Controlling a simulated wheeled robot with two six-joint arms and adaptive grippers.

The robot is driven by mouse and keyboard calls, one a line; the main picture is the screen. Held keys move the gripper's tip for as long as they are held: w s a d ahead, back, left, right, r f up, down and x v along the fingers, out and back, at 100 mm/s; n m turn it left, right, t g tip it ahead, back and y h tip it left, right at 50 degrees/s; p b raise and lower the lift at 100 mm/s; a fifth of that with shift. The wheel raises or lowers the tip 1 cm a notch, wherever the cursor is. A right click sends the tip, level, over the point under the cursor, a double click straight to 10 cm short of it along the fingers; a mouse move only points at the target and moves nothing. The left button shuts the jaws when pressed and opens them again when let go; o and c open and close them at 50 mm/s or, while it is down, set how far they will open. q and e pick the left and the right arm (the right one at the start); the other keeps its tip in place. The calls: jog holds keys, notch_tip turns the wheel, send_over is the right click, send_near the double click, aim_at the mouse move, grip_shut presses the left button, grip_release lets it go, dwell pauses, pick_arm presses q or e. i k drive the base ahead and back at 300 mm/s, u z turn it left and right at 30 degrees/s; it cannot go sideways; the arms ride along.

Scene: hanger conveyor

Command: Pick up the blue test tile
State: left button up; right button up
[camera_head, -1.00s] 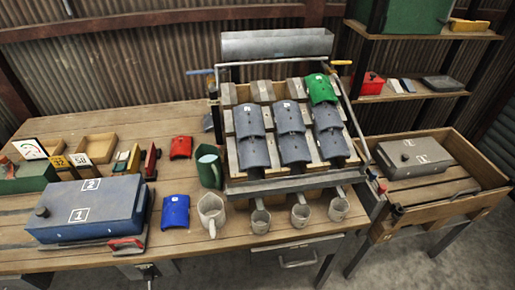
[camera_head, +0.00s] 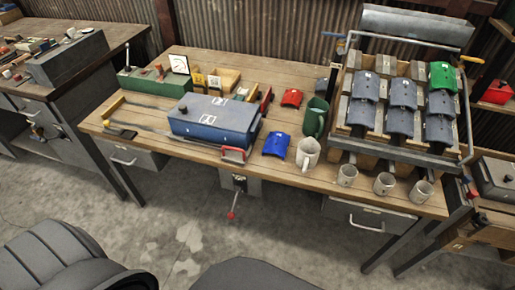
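The blue test tile (camera_head: 276,145) is a small curved tile. It lies on the wooden workbench (camera_head: 190,75), right of the blue box with white markings (camera_head: 212,118) and left of a pale mug (camera_head: 308,154). A red tile (camera_head: 291,97) lies behind it. Neither of my grippers shows in the view. Nothing covers the blue tile.
A dark green jug (camera_head: 315,117) stands behind the pale mug. A sloped rack (camera_head: 345,87) holds grey tiles and one green tile (camera_head: 442,76), with small cups (camera_head: 384,183) in front. A red-handled clamp (camera_head: 233,155) sits by the blue box. Another bench (camera_head: 122,35) stands at left.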

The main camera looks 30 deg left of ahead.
aim_at(277, 143)
jog(key=u, duration=0.05)
jog(key=i, duration=0.45)
jog(key=z, duration=0.25)
